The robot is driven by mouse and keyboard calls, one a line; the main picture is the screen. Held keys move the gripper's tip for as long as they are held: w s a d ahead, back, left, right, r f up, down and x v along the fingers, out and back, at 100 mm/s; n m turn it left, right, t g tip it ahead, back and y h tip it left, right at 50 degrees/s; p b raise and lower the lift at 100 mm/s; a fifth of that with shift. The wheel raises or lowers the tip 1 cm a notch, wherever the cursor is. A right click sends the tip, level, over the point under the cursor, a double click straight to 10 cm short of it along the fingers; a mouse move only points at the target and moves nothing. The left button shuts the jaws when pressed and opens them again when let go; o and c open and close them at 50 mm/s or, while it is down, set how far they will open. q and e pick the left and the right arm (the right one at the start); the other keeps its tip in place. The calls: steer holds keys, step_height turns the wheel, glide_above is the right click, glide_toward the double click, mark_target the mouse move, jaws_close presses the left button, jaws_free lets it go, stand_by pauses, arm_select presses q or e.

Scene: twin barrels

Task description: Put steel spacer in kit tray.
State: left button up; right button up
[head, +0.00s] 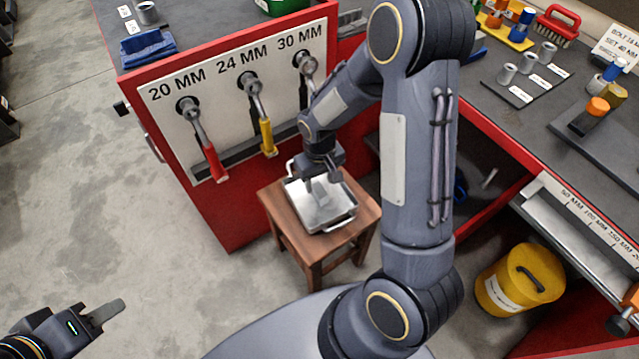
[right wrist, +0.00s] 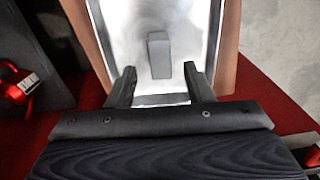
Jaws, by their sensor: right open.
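The kit tray (head: 337,218), a shiny metal tray with handles, sits on a small wooden stool (head: 310,248). It fills the upper middle of the right wrist view (right wrist: 186,35). A small grey block-like piece (right wrist: 159,55), which looks like the steel spacer, is inside the tray on its floor. My right gripper (head: 322,180) is over the tray, pointing down. Its fingers (right wrist: 159,85) are open and apart from the piece, with nothing between them. My left gripper (head: 103,313) is at the lower left, away from the tray; its jaw opening is unclear.
A red cabinet (head: 225,225) with hanging wrenches stands behind the stool. A workbench at right holds several grey cylinders (head: 528,63) and a red brush (head: 558,27). A yellow bucket (head: 518,280) stands on the floor at right. The floor at left is clear.

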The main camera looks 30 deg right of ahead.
mark_target(319, 190)
steer(key=s+r+m+t+y+p, duration=0.1)
steer(key=s+r, duration=0.2)
steer(key=r, duration=0.6)
steer(key=s+r+t+y+p, duration=0.1)
steer(key=s+r, duration=0.3)
steer(key=r, duration=0.5)
steer(key=s+a+r+t+y, duration=0.1)
steer(key=s+a+r, duration=0.1)
steer(key=s, duration=0.3)
steer(key=s+a+r+t, duration=0.2)
steer(key=s+r, duration=0.2)
steer(key=s, duration=0.2)
steer(key=shift+t+y, duration=0.3)
steer(key=shift+y, duration=0.1)
steer(key=shift+a, duration=0.1)
step_height(319, 190, up, 23)
steer(key=p, duration=2.3)
steer(key=shift+r, duration=0.15)
